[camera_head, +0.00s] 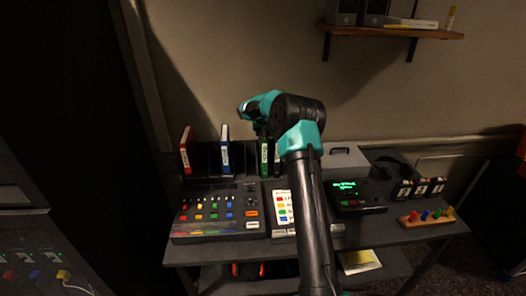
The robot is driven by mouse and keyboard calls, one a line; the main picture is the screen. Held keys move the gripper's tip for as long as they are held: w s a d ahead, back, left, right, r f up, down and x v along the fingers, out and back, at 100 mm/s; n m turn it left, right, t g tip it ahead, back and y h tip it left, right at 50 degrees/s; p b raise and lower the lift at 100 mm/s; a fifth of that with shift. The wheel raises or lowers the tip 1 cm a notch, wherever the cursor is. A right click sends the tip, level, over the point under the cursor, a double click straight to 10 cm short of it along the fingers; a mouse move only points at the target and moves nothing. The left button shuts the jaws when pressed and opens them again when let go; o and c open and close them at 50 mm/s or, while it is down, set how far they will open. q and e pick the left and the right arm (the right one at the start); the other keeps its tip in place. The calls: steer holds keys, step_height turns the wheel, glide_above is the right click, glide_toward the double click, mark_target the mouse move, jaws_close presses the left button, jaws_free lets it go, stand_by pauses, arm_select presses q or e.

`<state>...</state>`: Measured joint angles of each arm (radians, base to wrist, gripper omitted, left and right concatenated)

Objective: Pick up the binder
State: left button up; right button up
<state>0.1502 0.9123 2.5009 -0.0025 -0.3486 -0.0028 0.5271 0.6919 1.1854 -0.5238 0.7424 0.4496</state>
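Three binders stand upright in a row at the back of the desk: a red one (186,150), a blue one (225,149) and a green one (264,158). Each has a pale label on its spine. My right arm rises from the bottom, right of centre, and bends left at the top. Its gripper (261,131) points down at the top edge of the green binder. The fingers are small and dark, so I cannot tell whether they are closed on it. My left gripper is not in view.
A mixing panel (219,212) with coloured buttons lies in front of the binders. A colour-marked card (282,207) is partly behind my arm. A device with a green screen (352,193), a peg board (427,216) and a grey box (343,156) sit right. A wall shelf (395,31) hangs above.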

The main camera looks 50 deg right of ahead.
jaws_close()
steer(key=shift+r, duration=0.1)
stand_by(0.4)
step_height(320, 180, up, 8)
steer(key=shift+f, duration=0.2)
steer(key=s+a, duration=1.2)
steer(key=s, duration=0.1)
steer(key=shift+s, duration=0.2)
stand_by(0.4)
steer(key=shift+f, duration=0.1)
